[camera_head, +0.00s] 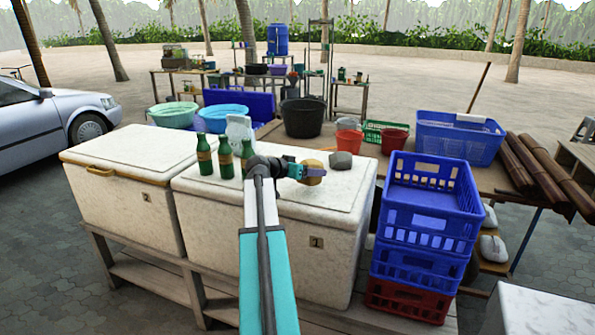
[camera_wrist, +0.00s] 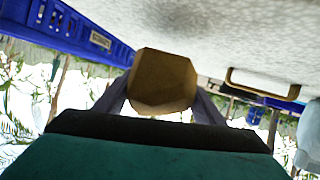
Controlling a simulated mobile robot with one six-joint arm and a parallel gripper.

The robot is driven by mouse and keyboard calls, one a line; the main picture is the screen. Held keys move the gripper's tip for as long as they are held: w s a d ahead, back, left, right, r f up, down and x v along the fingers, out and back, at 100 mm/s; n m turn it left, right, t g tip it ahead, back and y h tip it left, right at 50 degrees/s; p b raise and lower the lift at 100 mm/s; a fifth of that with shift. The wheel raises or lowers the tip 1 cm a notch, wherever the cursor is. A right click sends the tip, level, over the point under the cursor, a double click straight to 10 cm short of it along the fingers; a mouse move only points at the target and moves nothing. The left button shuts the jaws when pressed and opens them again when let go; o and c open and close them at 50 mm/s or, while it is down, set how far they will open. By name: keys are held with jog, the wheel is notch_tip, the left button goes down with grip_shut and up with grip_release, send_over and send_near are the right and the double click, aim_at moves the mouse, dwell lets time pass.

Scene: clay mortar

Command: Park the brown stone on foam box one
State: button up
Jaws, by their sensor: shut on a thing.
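The brown stone (camera_head: 314,167) is between the fingers of my gripper (camera_head: 306,173), over the lid of foam box one. In the wrist view the brown stone (camera_wrist: 163,80) sits in the middle, with a dark finger on each side. My gripper is shut on it. Foam box one (camera_head: 290,240) is the white speckled box marked 1, and its lid is closed. The wrist view shows a pale speckled surface (camera_wrist: 230,30) beside the stone. I cannot tell whether the stone touches the lid.
Three green bottles (camera_head: 225,158) and a pale container (camera_head: 238,130) stand at the lid's left. A grey stone (camera_head: 341,160) lies behind the brown one. Foam box two (camera_head: 130,205) is on the left; stacked crates (camera_head: 428,205) rise on the right. The lid's front is mostly clear.

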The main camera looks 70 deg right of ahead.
jog(key=shift+s+d+p, duration=0.35)
jog(key=shift+s+d, duration=0.85)
jog(key=shift+d, duration=0.1)
jog(key=shift+f, duration=0.25)
jog(key=shift+f+p, duration=0.65)
jog(key=shift+f, duration=0.9)
jog(key=shift+f, duration=0.1)
jog(key=o, duration=2)
jog(key=shift+a+f, duration=0.1)
